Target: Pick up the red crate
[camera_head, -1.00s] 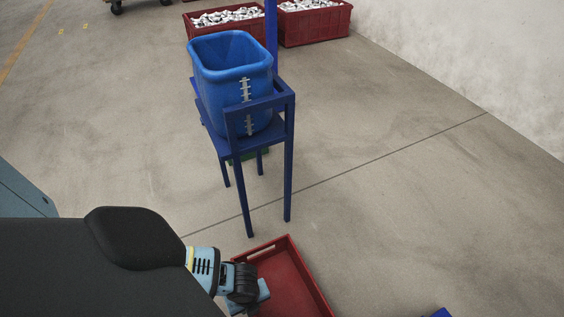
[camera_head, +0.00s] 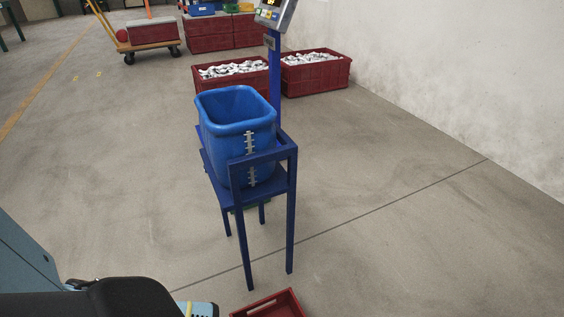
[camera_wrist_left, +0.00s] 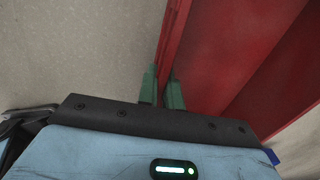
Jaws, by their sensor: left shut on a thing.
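The red crate (camera_head: 264,301) shows only its far corner at the bottom edge of the head view. In the left wrist view its red wall and inside (camera_wrist_left: 235,50) fill the upper middle and right. My left gripper (camera_wrist_left: 162,88) is shut on the crate's wall, with one green fingertip on each side of it. In the head view my left arm comes in from the lower left, and its fingers are below the frame. Most of the crate is hidden below the frame there. My right gripper is not in view.
A blue bin (camera_head: 236,140) stands on a blue frame (camera_head: 291,225) just beyond the crate. A post with a display (camera_head: 275,14) rises behind it. Red crates of pale parts (camera_head: 316,76) stand farther back, near a cart (camera_head: 147,35). The floor at right is clear.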

